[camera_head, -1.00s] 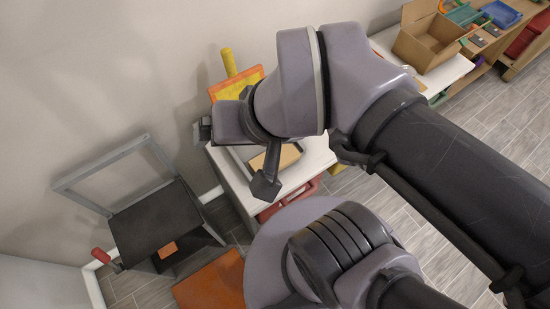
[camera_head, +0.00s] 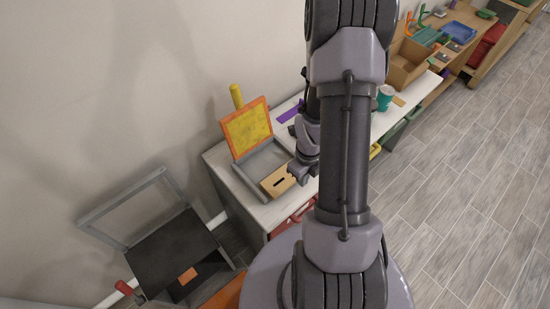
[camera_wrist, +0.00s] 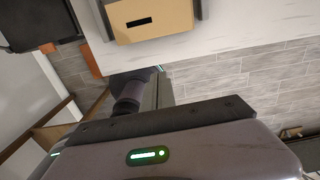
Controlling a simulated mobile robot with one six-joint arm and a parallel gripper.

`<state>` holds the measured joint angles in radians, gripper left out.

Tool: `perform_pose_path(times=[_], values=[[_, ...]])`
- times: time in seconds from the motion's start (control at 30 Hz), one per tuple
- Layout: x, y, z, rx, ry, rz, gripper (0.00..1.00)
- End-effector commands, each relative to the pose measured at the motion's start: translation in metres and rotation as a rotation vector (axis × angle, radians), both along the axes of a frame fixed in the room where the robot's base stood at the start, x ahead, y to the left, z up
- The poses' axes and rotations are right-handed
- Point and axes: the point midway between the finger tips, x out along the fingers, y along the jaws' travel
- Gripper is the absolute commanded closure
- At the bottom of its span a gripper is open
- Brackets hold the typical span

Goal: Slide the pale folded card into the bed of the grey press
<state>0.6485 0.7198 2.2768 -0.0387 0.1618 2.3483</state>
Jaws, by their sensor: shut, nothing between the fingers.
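I cannot make out a pale folded card in either current view. A grey shallow tray (camera_head: 248,178) with a raised orange-framed yellow lid (camera_head: 247,127) stands on the white tabletop. A tan block with a dark slot (camera_head: 270,187) sits at its front; it also shows at the top of the wrist view (camera_wrist: 165,28). At left stands a dark-bedded unit (camera_head: 165,250) with a raised grey frame (camera_head: 122,240). I cannot tell which unit is the grey press. My gripper (camera_wrist: 160,118) is shut and empty, near the tan block's right side; its fingertips are not clear.
On the white tabletop (camera_head: 228,172) are a purple strip (camera_head: 290,113) and a teal cup (camera_head: 385,97). An open cardboard box (camera_head: 405,65) is farther right. A red handle (camera_head: 124,287) sticks out at lower left. The grey tiled floor at right is clear.

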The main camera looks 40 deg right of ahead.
Motion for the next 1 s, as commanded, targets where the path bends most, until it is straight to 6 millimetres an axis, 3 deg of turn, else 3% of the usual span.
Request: perform_pose_path(times=[0.17, 0.53, 0.73, 1.0], values=[[-0.002, -0.001, -0.026, 0.004, 0.005, -0.028, 1.0], [-0.002, 0.0, -0.109, 0.004, 0.005, -0.026, 1.0], [0.028, 0.002, -0.105, 0.002, 0.002, -0.023, 1.0], [0.038, 0.003, -0.103, 0.003, 0.003, -0.024, 1.0]])
